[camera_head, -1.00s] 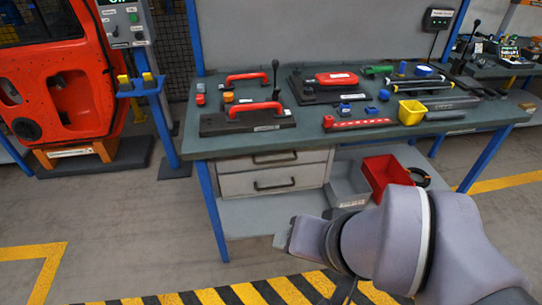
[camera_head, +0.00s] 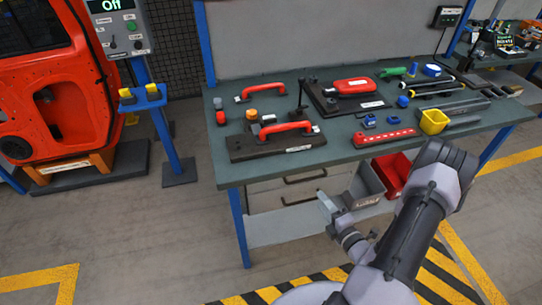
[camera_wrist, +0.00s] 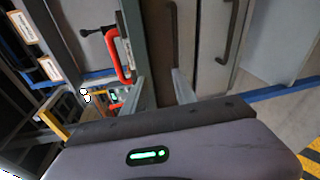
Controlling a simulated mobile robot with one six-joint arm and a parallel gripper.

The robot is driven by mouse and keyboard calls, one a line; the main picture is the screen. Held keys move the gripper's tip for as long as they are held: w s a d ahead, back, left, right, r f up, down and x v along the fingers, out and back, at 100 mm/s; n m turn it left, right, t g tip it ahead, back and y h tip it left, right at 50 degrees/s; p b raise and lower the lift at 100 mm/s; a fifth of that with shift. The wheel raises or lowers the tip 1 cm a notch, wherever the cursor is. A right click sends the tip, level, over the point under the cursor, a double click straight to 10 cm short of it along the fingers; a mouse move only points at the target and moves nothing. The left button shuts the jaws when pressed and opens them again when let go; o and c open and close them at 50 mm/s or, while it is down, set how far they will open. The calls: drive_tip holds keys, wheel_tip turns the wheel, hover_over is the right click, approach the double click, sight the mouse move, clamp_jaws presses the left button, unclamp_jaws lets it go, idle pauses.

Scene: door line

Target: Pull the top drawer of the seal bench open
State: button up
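The seal bench (camera_head: 340,152) has a dark green top on blue legs. Two grey drawers sit under it, and both look shut. The top drawer (camera_head: 262,188) has a dark bar handle (camera_head: 304,178); the lower drawer is beneath it, partly behind my gripper. My gripper (camera_head: 327,204) is in front of the drawers, to the right of their handles. In the wrist view, turned on its side, my gripper (camera_wrist: 160,88) has its two fingers apart with nothing held. The top drawer handle (camera_wrist: 174,38) lies just beyond the fingertips, and the lower handle (camera_wrist: 232,32) is further right.
A grey bin (camera_head: 368,188) and a red bin (camera_head: 392,172) are beneath, right of the drawers. A control post (camera_head: 160,125) stands left. Floor in front is clear.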

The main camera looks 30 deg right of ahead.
sight(308, 179)
drive_tip(key=w+d+f+m+b, duration=0.1)
drive_tip(key=w+f, duration=0.1)
drive_tip(key=w, duration=0.3)
drive_tip(key=w+d+f+h+b, duration=0.1)
drive_tip(key=w+d+f+b, duration=0.1)
drive_tip(key=w, duration=0.2)
drive_tip(key=w+d+f+m+g+h+b, duration=0.1)
drive_tip(key=w+d+f+b, duration=0.1)
drive_tip(key=w, duration=0.3)
drive_tip(key=shift+w+f+m, duration=0.3)
drive_tip(key=shift+w, duration=0.05)
clamp_jaws()
idle(0.8)
